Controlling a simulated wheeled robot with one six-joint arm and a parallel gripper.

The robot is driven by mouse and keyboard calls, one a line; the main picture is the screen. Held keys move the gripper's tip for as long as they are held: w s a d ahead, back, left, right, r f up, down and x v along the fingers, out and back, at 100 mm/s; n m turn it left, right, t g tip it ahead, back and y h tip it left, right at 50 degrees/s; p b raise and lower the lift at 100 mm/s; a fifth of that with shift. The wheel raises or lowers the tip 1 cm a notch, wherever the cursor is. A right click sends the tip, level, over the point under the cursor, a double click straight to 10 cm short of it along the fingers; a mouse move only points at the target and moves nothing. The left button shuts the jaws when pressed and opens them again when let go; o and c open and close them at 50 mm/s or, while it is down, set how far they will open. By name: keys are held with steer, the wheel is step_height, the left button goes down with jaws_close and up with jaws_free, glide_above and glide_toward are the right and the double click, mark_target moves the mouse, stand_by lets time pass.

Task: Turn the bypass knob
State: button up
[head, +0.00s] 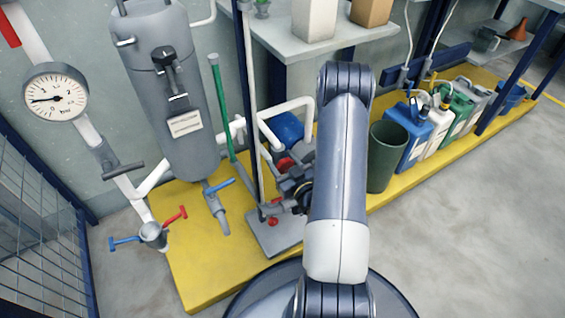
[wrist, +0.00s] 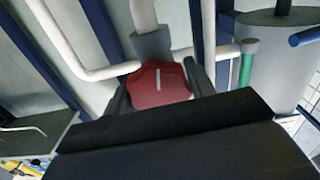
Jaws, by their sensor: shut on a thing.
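A red knob (wrist: 158,86) with a scalloped rim and a white line on its face sits on a grey fitting at the end of a white pipe in the wrist view. The white line stands almost upright in the picture. My gripper (wrist: 160,92) has one dark finger on each side of the knob and is shut on it. In the head view, the red knob (head: 285,163) shows partly, in front of the blue pump housing. My gripper (head: 292,178) is beside it, and my arm hides part of this area.
A grey tank (head: 172,90), a pressure gauge (head: 56,92) and a drain with red and blue handles (head: 153,236) stand to the left. A green bin (head: 388,157) and several canisters (head: 436,128) stand right on the yellow platform. A shelf (head: 290,42) hangs above.

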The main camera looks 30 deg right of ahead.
steer(key=o, duration=1)
steer(key=shift+s, duration=0.1)
steer(key=shift+s+f+b, duration=0.1)
steer(key=shift+s+b, duration=0.2)
steer(key=shift+s+d+b, duration=0.15)
steer(key=shift+s+b, duration=1.8)
steer(key=shift+s, duration=3.05)
